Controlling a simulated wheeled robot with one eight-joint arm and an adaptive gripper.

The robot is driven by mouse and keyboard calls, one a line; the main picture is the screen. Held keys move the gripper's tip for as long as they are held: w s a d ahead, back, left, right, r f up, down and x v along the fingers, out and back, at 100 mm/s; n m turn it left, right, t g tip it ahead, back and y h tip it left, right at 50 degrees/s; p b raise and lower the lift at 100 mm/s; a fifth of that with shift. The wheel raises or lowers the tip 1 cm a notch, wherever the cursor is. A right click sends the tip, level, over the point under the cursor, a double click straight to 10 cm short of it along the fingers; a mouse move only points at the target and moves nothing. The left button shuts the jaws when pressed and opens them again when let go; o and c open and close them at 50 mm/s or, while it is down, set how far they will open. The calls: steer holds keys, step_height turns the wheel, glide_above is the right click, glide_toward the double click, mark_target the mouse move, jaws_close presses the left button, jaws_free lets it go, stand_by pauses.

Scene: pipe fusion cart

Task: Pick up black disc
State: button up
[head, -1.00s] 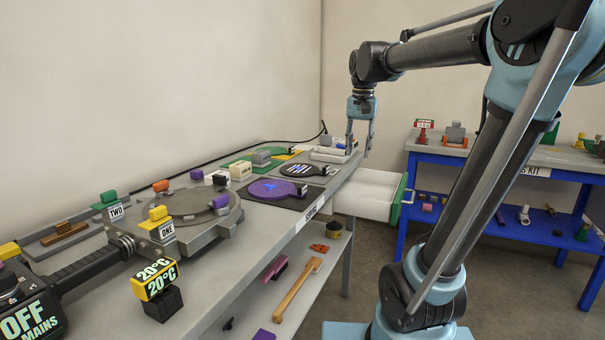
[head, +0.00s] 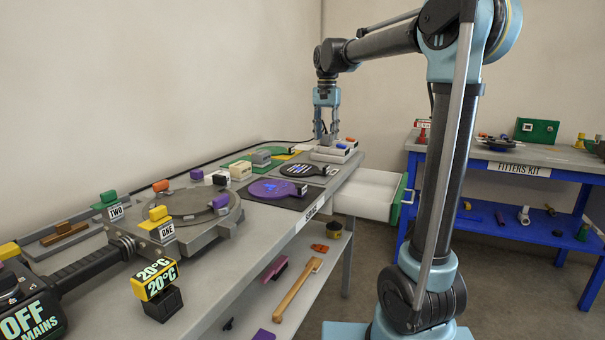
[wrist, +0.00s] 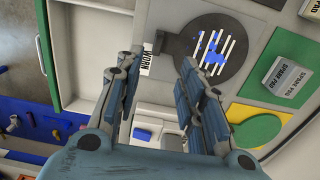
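The black disc (head: 302,170) is a flat round paddle with white stripes and blue marks on its face and a short handle. It lies on a pad on the grey cart top, and in the wrist view the disc (wrist: 226,72) is at upper right, beyond the fingers. My gripper (head: 327,136) is above the far end of the cart, behind the disc and to its right. In the wrist view my gripper (wrist: 162,62) has its two fingers apart with nothing held between them. The disc's handle lies near the fingertips in that picture, but I cannot tell the height between them.
A purple disc (head: 272,189) lies nearer on the cart, and a green disc (wrist: 258,130) lies on the other side of the black one. White blocks (head: 335,153) stand below my gripper. An open white drawer (head: 365,195) juts out right. A blue bench (head: 490,167) stands farther right.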

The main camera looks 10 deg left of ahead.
mark_target(326, 166)
steer(key=f, duration=1.2)
steer(key=shift+w+d, duration=0.1)
steer(key=shift+d, duration=0.1)
jaws_close()
